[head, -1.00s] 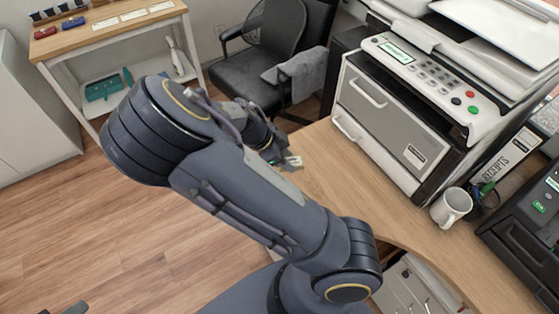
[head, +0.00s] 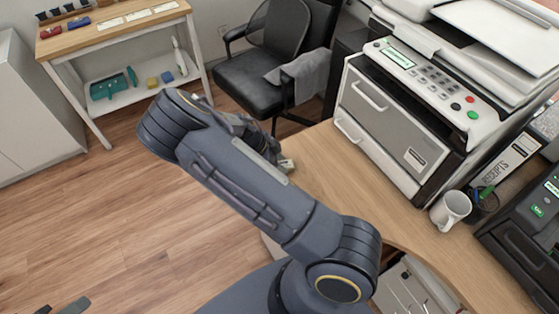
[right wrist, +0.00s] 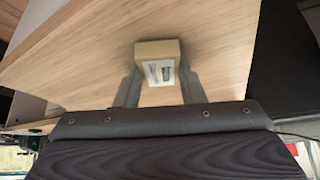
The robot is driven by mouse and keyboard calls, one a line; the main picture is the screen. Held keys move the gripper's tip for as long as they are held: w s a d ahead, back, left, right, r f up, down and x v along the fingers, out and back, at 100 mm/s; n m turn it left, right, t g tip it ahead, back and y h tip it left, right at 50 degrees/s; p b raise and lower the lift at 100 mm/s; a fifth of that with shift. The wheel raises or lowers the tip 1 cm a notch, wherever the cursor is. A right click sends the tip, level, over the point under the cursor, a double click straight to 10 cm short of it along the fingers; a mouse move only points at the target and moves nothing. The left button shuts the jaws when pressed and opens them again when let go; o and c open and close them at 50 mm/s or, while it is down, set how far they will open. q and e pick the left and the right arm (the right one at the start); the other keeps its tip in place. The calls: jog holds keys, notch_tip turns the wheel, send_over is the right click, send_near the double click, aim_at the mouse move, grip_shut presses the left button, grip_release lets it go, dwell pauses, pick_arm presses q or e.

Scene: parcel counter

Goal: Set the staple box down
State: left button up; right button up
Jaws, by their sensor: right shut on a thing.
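The staple box (right wrist: 158,62), a small beige box with a pale label, sits between the two fingers of my right gripper (right wrist: 160,84) in the right wrist view. The gripper is shut on it. The wooden desk top (right wrist: 90,55) lies behind the box; I cannot tell whether they touch. In the head view my arm hides most of the right gripper, and a small pale bit of the staple box (head: 287,165) shows by the desk's left end. Two dark tips of my left gripper (head: 60,307) show apart at the bottom left edge, apparently empty.
The desk (head: 325,175) is bare left of the large printer (head: 395,120). A white mug (head: 450,209) and a pen holder (head: 482,203) stand right of it. A black chair (head: 265,75) is behind the desk; a side table (head: 120,25) stands at the far left.

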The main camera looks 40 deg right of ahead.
jog(key=shift+f, duration=0.25)
jog(key=o, duration=1)
jog(key=shift+r, duration=0.1)
